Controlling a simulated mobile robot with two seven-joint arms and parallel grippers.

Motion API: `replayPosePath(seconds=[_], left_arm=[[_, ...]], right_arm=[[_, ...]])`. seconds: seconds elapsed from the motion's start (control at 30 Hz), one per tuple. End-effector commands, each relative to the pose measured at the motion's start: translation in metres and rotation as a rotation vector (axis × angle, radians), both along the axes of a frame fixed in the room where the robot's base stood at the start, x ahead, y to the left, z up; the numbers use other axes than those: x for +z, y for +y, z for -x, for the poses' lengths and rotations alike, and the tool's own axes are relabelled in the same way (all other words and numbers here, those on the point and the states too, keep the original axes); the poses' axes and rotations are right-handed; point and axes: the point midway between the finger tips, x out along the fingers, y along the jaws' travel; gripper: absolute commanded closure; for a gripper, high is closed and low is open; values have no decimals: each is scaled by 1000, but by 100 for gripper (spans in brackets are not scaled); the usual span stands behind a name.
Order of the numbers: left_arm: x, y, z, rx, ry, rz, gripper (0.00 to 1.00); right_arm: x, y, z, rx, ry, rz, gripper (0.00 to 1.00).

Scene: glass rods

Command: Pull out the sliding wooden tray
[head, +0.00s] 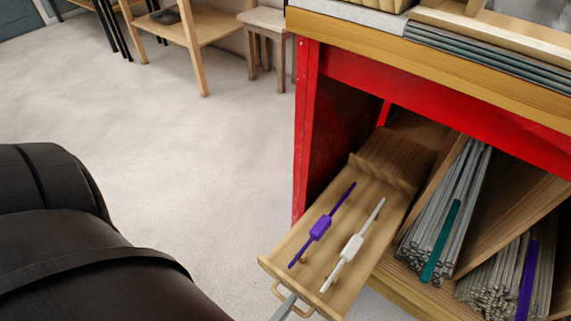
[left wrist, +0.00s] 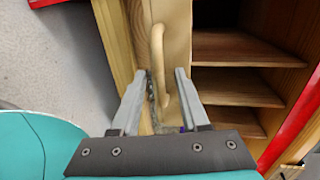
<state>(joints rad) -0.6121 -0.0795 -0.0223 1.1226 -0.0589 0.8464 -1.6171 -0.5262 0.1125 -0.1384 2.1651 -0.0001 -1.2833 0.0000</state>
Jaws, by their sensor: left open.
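The sliding wooden tray (head: 277,255) sticks far out of the red cabinet, its back part still inside the opening. A purple rod (head: 320,228) and a white rod (head: 353,246), each with a block at its middle, lie on it. The tray's wooden handle (head: 292,301) is on its front face and also shows in the left wrist view (left wrist: 158,48). In the head view only a grey finger (head: 284,306) shows beside the handle. My right gripper is not in view.
The red cabinet (head: 306,130) has slanted compartments holding bundles of glass rods (head: 447,208), right of the tray. A wooden shelf unit (head: 200,35) and a stool (head: 266,20) stand at the back. The pale floor left of the tray is clear.

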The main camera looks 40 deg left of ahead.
Motion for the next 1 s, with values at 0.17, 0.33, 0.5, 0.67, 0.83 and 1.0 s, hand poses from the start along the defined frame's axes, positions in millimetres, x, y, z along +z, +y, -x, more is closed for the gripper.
replayPosePath(seconds=[0.17, 0.33, 0.5, 0.67, 0.83, 1.0], left_arm=[[0, 0, 0, 0, 0, -1, 55], [0, 1, 1, 0, 0, -1, 55], [4, 1, 17, 1, 5, -1, 55], [12, 2, 51, 1, 6, 0, 55], [20, 3, 92, 0, 6, 1, 55], [27, 4, 125, 1, 4, 1, 55]], right_arm=[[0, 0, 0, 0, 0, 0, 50], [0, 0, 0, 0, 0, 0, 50], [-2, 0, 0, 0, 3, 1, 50], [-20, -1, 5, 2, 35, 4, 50], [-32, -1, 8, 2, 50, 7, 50], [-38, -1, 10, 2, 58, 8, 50]])
